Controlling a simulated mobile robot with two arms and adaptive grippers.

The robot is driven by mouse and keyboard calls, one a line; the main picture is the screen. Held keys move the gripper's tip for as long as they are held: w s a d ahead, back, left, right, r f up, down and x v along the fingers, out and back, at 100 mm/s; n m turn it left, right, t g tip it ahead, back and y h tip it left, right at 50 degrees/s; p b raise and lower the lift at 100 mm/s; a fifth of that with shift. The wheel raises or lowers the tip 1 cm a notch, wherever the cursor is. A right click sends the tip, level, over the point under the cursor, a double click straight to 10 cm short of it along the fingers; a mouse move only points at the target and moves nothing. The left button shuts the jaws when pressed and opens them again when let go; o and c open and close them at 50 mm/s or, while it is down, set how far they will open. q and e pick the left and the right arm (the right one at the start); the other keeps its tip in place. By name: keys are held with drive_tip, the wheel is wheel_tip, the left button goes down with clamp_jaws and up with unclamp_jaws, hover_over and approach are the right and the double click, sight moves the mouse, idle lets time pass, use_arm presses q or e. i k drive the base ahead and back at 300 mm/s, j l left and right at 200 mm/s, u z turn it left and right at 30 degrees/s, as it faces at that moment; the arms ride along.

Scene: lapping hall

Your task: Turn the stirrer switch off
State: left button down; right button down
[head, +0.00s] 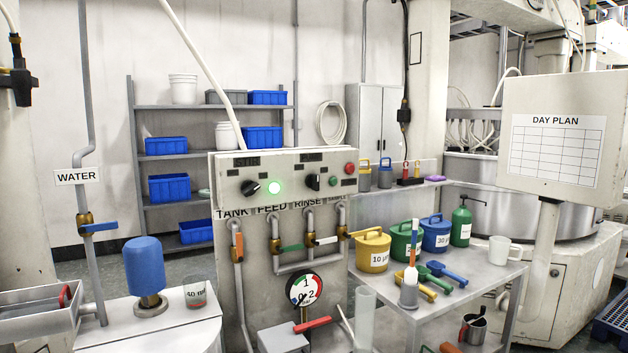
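A grey control panel (228,202) stands in the middle of the head view. Which of the two is the stirrer switch I cannot read for certain. Neither of my grippers shows.
A red button (350,168) sits at the panel's right end. Below the panel are pipes, coloured valve handles and a round gauge (304,290). A blue-capped motor (144,266) stands front left. A side table (478,283) at right carries cans, scoops and a white jug (502,250).

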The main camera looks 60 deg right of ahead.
sight(249, 187)
drive_tip(key=z, duration=1.7)
drive_tip(key=i+l+u, duration=0.15)
drive_tip(key=u, duration=0.25)
drive_tip(key=i+l+u, duration=0.15)
drive_tip(key=l+u, duration=0.2)
drive_tip(key=i+l+u, duration=0.1)
drive_tip(key=u, duration=0.3)
drive_tip(key=l, duration=0.1)
